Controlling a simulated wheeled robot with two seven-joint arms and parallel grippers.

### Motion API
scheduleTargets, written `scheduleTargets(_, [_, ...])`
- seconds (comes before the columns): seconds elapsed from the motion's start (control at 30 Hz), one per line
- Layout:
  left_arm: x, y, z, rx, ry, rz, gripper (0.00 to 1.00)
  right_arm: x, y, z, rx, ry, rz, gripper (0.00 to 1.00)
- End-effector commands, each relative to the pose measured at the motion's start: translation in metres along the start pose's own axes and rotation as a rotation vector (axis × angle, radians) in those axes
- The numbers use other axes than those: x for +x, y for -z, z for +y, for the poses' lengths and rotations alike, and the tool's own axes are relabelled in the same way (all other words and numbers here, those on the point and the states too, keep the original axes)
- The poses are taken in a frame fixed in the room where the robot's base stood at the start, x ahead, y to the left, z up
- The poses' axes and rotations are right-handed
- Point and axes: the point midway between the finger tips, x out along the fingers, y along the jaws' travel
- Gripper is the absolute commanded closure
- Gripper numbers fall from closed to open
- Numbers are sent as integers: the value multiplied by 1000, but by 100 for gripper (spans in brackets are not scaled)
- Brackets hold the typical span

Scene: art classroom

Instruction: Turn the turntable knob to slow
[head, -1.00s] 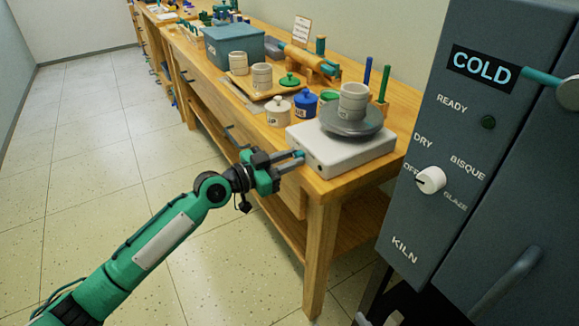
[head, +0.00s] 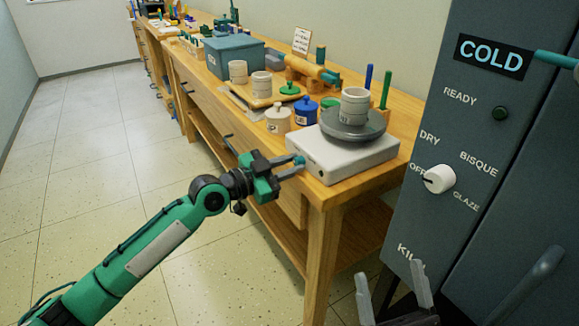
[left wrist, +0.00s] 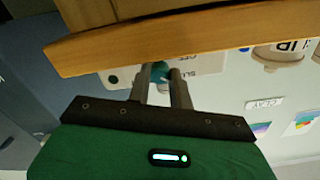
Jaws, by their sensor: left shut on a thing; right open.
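The turntable is a white box (head: 340,163) with a grey round wheel (head: 353,125) on top, at the near end of the wooden bench. Its small teal knob (head: 299,159) is on the front face. My left gripper (head: 299,164) is shut on this knob. In the left wrist view the teal knob (left wrist: 161,72) shows between the two grey fingers (left wrist: 160,75), with partly hidden lettering beside it. I cannot tell the knob's setting. My right gripper (head: 391,278) is open and empty at the bottom, in front of the kiln.
A stacked pale pot (head: 354,101) stands on the wheel. Lidded jars, a white one (head: 278,119) and a blue one (head: 305,110), stand left of the turntable. The grey kiln (head: 460,130) with its white dial (head: 440,179) is close on the right. The floor at left is clear.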

Motion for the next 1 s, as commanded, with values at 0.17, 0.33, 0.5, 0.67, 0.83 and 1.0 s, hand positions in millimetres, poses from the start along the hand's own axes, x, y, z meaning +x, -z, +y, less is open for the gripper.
scheduleTargets(0.17, [0,0,0,1,0,0,100,0,0,0,0,0,2,19])
scheduleTargets(0.33, [0,0,0,0,0,0,73,0,0,0,0,0,1,19])
scheduleTargets(0.5, [0,0,0,0,0,0,57,0,1,0,0,0,2,19])
scheduleTargets(0.67, [0,0,0,0,0,0,57,0,1,0,0,0,1,19])
scheduleTargets(0.83, [-7,-1,0,0,0,-1,57,0,0,0,0,0,-1,19])
scheduleTargets(1.0, [-30,-1,-1,2,1,-3,57,1,-1,0,1,0,-9,19])
